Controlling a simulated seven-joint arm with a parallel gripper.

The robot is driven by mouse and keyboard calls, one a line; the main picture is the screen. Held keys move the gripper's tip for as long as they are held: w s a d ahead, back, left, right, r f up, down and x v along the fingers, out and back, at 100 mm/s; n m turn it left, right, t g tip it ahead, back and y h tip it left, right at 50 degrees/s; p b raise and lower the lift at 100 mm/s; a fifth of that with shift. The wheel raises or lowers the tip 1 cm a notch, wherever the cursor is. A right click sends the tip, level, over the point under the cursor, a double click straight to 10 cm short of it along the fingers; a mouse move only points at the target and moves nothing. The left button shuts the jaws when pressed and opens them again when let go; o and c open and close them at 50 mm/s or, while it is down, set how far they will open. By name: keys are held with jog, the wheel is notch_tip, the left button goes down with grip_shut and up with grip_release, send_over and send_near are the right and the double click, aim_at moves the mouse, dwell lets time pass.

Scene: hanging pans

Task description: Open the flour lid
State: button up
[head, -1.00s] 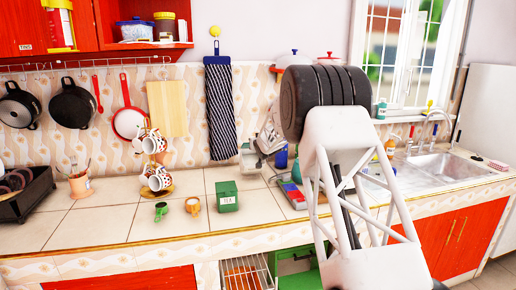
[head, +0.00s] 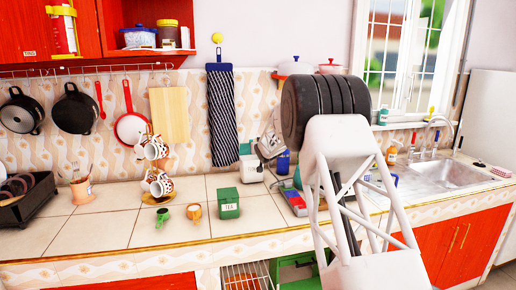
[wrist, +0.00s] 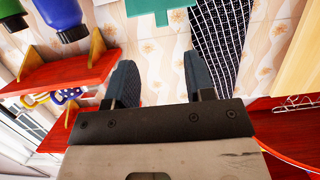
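I cannot make out a lid or container marked flour. A green tin labelled TEA (head: 229,203) stands shut on the counter. My gripper is mostly hidden behind my arm in the head view. In the wrist view my gripper (wrist: 161,88) is open, two dark fingers apart with nothing between them. Beyond the fingers are a flat green thing (wrist: 160,8), cut off by the frame, and the dark striped towel (wrist: 222,45).
The wrist view is upside down. It shows a red shelf (wrist: 65,68) with wooden brackets and a blue bottle (wrist: 62,12) at the left. On the counter, a mug stand (head: 158,170) and two small cups stand left of the TEA tin. The front left counter (head: 105,228) is clear.

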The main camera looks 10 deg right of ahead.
jog(key=shift+s, duration=0.2)
jog(key=v, duration=0.7)
jog(key=shift+s, duration=0.2)
dwell(0.3)
